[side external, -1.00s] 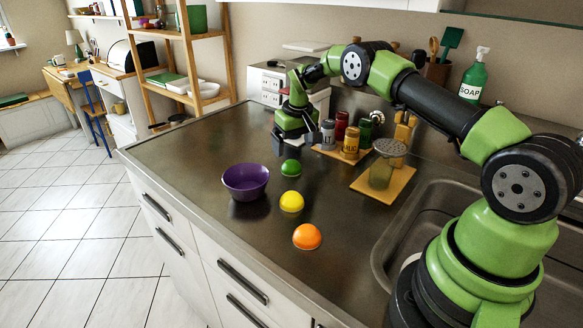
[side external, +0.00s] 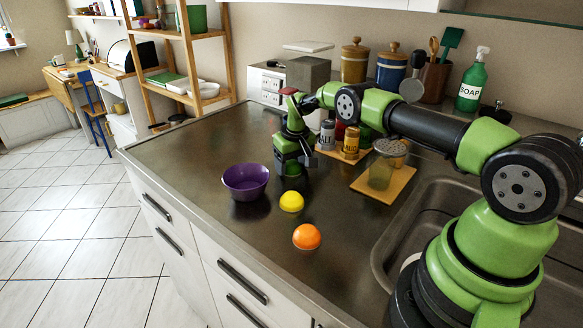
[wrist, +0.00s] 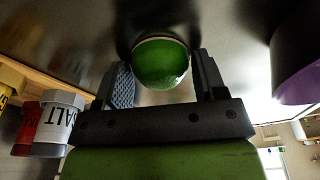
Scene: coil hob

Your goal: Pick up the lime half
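The lime half (wrist: 160,62) is green and domed. In the wrist view it sits between the two fingers of my gripper (wrist: 165,75), which is open, with one finger on each side. I cannot tell whether either finger touches it. In the side view my gripper (side external: 292,168) is low over the counter, right of the purple bowl, and hides the lime half.
A purple bowl (side external: 246,182) stands left of my gripper. A yellow half (side external: 291,201) and an orange half (side external: 307,236) lie nearer the front. Salt (side external: 327,136) and other jars stand close behind on a board. The counter's left part is clear.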

